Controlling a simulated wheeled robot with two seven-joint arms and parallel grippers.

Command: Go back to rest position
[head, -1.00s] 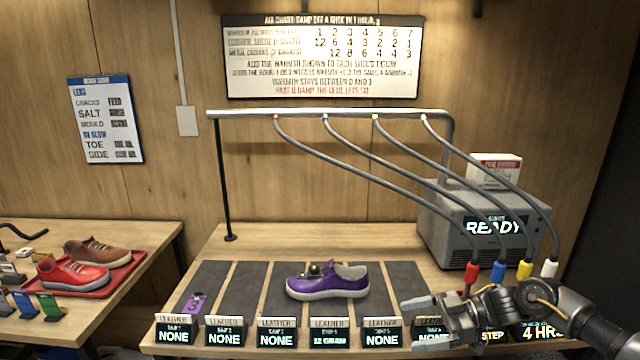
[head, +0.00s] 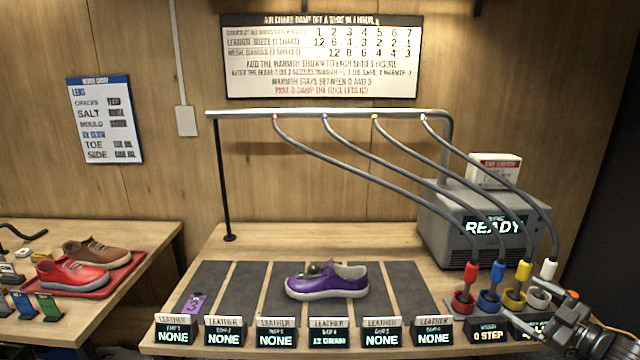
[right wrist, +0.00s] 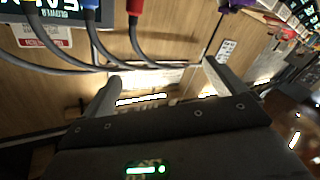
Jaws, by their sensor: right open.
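My right gripper (head: 566,326) is at the lower right of the head view, near the front right edge of the bench. In the right wrist view its two fingers (right wrist: 165,82) stand wide apart with nothing between them. My left gripper is not in view. A purple shoe (head: 327,282) lies on the dark mat strips (head: 250,282) in the middle of the bench, well left of my right gripper. Red, blue, yellow and white nozzles (head: 497,273) stand in matching ring holders just left of and behind the gripper.
A grey machine (head: 440,225) reading READY stands at the back right, with hoses (head: 400,165) running from an overhead rail. Several small LEATHER signs (head: 277,332) line the bench front. A side table at left holds a red tray (head: 110,285) with red and brown shoes.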

